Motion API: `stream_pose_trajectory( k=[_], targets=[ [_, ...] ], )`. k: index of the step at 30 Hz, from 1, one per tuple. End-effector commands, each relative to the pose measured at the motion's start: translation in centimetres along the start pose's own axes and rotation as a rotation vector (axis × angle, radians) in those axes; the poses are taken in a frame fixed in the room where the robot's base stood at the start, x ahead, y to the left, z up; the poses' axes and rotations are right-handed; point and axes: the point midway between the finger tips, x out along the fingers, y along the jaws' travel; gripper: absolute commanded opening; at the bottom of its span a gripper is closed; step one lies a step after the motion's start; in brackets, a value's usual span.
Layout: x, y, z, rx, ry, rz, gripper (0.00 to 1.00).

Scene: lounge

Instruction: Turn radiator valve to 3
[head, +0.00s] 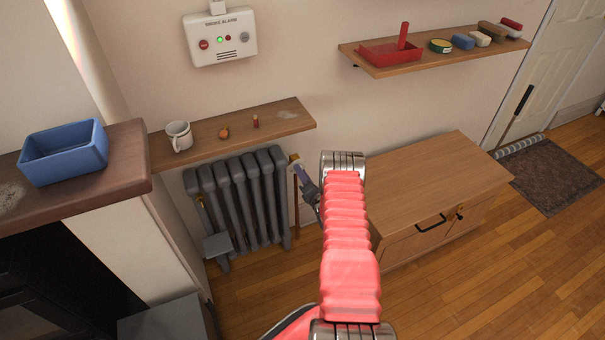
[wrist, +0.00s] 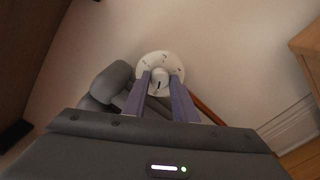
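The radiator valve shows in the wrist view as a round white dial (wrist: 161,61) with small dark marks on its rim, too small to read. Its central knob (wrist: 160,81) carries a dark pointer mark. My gripper (wrist: 160,77) has its two purple fingers apart, one on each side of the knob. I cannot tell whether they touch it. In the head view my gripper (head: 299,165) is at the upper right end of the grey radiator (head: 237,200), by the valve, whose dial face is not visible there.
A wooden shelf (head: 215,138) with a white mug (head: 179,135) and small items runs above the radiator. A wooden cabinet (head: 435,180) stands to the right. A blue bin (head: 65,152) sits on the mantel at left. A smoke alarm (head: 220,37) hangs above.

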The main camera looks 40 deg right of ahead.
Motion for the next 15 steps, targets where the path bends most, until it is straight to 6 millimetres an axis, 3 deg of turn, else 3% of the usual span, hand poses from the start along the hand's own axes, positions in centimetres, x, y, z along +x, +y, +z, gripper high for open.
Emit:
stream_pose_trajectory(
  k=[8, 15],
  targets=[
    [-0.06, -0.15, 0.02, 0.001, 0.000, -0.004, 0.03],
    [-0.05, -0.23, 0.01, 0.014, -0.001, -0.006, 0.02]
  ],
)
